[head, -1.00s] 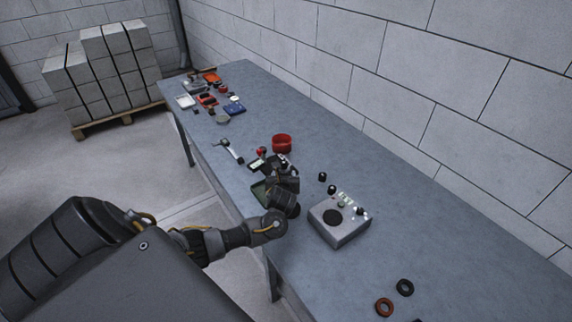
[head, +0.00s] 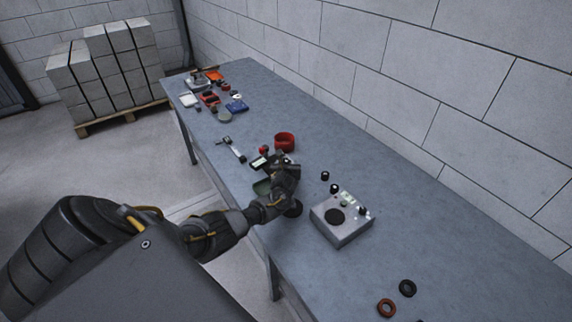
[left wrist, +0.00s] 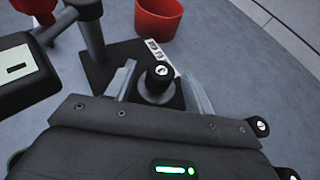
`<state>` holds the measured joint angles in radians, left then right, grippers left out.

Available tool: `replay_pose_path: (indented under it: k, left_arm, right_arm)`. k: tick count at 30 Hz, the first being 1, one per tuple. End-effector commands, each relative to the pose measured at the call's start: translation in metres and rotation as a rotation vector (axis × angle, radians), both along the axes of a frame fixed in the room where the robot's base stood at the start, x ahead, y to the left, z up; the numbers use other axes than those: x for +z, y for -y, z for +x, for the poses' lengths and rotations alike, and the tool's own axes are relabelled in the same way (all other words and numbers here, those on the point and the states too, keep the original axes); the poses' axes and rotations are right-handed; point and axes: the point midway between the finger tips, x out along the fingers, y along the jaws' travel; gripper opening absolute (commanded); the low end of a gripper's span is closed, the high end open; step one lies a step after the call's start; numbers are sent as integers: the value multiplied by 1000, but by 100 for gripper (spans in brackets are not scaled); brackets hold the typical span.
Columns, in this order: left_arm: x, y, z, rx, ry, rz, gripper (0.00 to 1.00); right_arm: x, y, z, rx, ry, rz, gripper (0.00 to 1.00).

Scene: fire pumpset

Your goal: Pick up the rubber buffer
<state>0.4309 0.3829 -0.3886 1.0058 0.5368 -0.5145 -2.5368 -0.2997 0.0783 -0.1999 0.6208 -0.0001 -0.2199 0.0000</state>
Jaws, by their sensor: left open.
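A small black cylinder with a pale metal stud on top, which looks like the rubber buffer (left wrist: 158,82), stands upright in the left wrist view. My left gripper (left wrist: 158,88) is open, with one pale finger on each side of it. Whether the fingers touch it I cannot tell. In the head view my left gripper (head: 283,162) is low over the middle of the table and hides this piece. Two similar black cylinders (head: 325,176) (head: 334,188) stand to its right. My right gripper is not in view.
A red bowl (head: 285,142) and a black stand (left wrist: 112,62) are close beyond my left gripper. A dark instrument with a display (left wrist: 20,70) is at its left. Two rings (head: 407,288) (head: 386,308) lie nearer the front.

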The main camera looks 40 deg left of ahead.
Motion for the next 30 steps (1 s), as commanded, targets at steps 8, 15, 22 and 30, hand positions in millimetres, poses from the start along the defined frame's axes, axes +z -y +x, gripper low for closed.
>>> replay_pose_path:
  k: [8, 15, 22, 30]
  left_arm:
    - [-1, -1, 2, 0, 0, -1, 53]
    - [-1, -1, 2, 0, 0, 0, 23]
    - [-1, -1, 2, 0, 0, 0, 2]
    - [5, -2, 2, 0, 2, 1, 2]
  right_arm:
    - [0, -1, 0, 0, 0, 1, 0]
    - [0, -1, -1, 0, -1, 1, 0]
    - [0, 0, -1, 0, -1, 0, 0]
    - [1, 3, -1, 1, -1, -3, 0]
